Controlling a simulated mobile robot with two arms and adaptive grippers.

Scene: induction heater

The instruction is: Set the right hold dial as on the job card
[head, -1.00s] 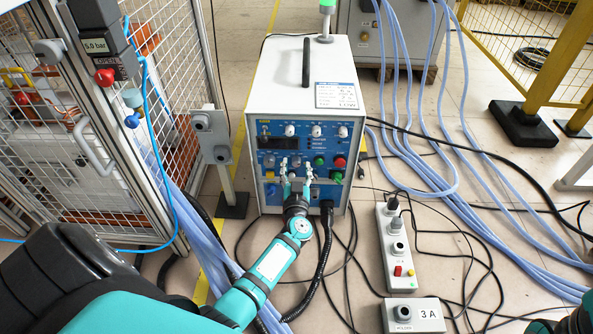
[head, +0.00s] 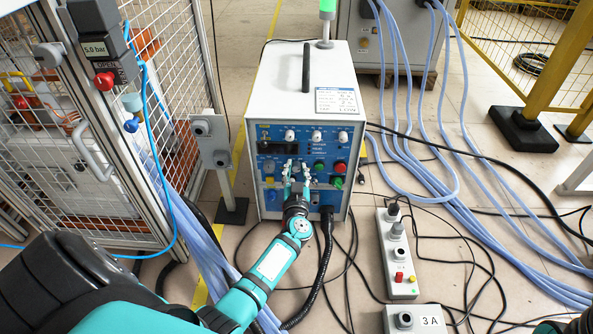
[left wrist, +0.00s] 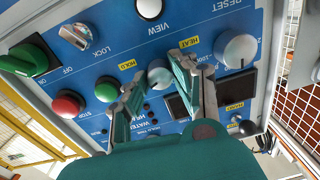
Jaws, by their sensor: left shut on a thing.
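The grey-white hold dial (left wrist: 158,72) sits beside a yellow HOLD label (left wrist: 128,65) on the blue panel. My left gripper (head: 296,166) reaches the front panel of the white heater (head: 273,90). It also shows in the left wrist view (left wrist: 156,82), shut on the dial with one finger on each side. The fingers hide parts of the dial's edge, and its pointer setting cannot be read. Another grey dial (left wrist: 237,50) is to the right of the HEAT label. A white card (head: 338,101) with a blue header lies on the heater's top; its writing is too small to read.
Green (left wrist: 108,90) and red (left wrist: 68,103) buttons sit close left of the fingers in the wrist view. A black hose (head: 326,240) hangs below the panel. A fenced cell (head: 90,170) stands left; cables and a power strip (head: 397,255) lie right.

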